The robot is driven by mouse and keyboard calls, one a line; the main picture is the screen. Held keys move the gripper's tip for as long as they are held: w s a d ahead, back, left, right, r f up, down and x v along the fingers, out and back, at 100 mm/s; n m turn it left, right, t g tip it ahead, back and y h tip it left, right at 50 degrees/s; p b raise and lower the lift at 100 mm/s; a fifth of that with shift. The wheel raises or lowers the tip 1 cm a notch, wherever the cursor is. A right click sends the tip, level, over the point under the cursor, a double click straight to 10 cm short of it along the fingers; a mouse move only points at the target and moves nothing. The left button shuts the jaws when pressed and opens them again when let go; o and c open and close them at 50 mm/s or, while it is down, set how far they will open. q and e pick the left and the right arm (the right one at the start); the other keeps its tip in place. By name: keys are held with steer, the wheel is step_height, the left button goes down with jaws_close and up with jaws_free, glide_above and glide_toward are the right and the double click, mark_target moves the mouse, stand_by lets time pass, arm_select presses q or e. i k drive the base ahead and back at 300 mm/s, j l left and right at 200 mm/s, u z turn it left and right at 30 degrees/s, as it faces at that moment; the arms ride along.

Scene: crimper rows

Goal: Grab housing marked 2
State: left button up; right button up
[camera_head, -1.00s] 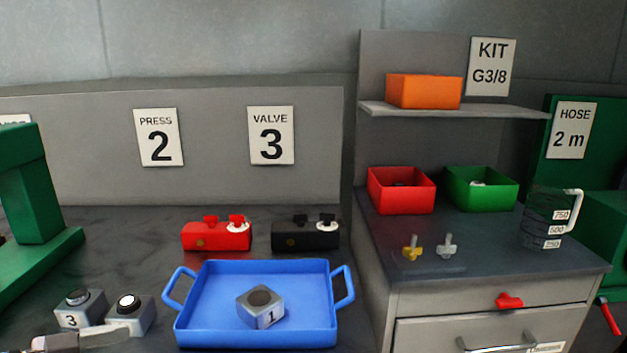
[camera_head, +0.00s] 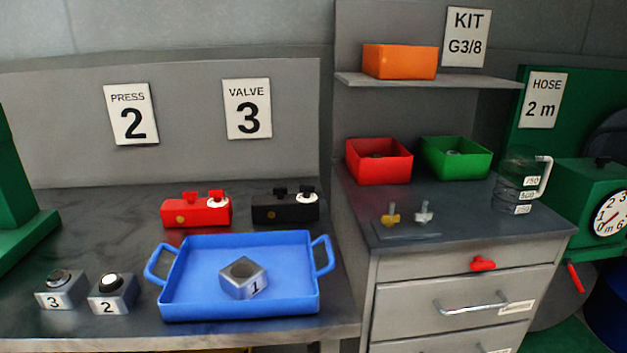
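The housing marked 1 (camera_head: 243,278) sits inside the blue tray. Neither of my grippers shows in this view.
A red valve block (camera_head: 196,212) and a black one (camera_head: 285,209) stand behind the tray. Right are a red bin (camera_head: 379,164), a green bin (camera_head: 456,160), wing-shaped fittings (camera_head: 391,214) and a jug (camera_head: 519,184). A green press (camera_head: 15,190) stands at the left edge.

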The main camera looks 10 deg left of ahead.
mark_target(120, 300)
steer(key=u, duration=1.4)
steer(key=k+l+z, duration=0.1)
steer(key=l, duration=0.2)
steer(key=l+z, duration=0.15)
steer(key=l, duration=0.2)
steer(key=k, duration=0.05)
